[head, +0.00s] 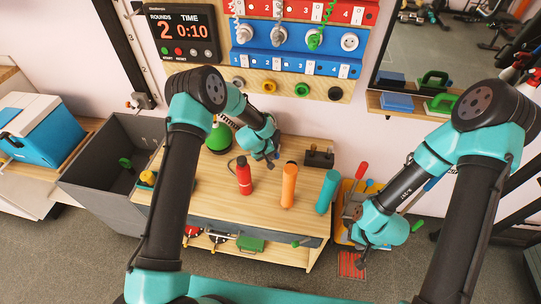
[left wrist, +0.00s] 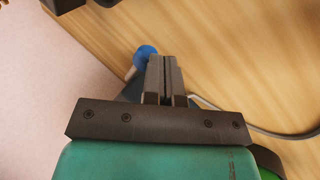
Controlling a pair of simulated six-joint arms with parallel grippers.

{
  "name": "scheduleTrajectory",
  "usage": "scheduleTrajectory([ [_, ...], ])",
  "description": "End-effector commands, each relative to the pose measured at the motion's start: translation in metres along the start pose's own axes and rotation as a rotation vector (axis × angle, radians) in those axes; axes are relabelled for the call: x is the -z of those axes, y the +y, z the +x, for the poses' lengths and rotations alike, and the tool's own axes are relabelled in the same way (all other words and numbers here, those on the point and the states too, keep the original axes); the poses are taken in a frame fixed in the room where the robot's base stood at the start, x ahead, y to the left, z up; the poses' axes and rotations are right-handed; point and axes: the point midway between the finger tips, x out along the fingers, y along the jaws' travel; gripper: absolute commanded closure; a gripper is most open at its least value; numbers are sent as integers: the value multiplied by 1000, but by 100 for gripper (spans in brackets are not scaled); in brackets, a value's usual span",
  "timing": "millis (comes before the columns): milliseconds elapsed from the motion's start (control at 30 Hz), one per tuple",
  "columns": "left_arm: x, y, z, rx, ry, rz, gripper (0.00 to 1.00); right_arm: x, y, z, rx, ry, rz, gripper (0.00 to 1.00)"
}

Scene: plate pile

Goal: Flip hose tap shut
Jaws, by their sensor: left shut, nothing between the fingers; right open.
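My left gripper (head: 270,162) is shut and empty, low over the back of the wooden bench. In the left wrist view its closed fingers (left wrist: 163,64) point at the wood. A blue rounded knob (left wrist: 145,52) on a pale stem sits just left of the fingertips; it may be the tap's lever. I cannot tell whether the fingers touch it. A dark blue-grey part (left wrist: 131,90) below it is mostly hidden by the gripper. The tap is not distinct in the head view. My right gripper (head: 361,262) is open and empty, low at the right beyond the bench.
A red bottle (head: 244,178), an orange cylinder (head: 289,186) and a teal cylinder (head: 327,192) stand on the bench (head: 215,205). A green rounded object (head: 218,138) is left of my left gripper. A thin grey cable (left wrist: 245,127) runs right of the fingers. A grey bin (head: 95,178) stands left.

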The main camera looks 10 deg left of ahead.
Motion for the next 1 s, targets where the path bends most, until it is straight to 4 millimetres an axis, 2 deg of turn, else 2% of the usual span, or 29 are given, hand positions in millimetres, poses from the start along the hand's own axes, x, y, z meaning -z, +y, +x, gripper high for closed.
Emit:
scheduleTrajectory([
  [367, 0, 1, -1, 0, 0, 0, 100, 0, 0, 0, 0, 0, 0, 49],
  [1000, 1, 8, -14, 0, 0, 0, 100, 0, 0, 0, 0, 0, 0, 49],
])
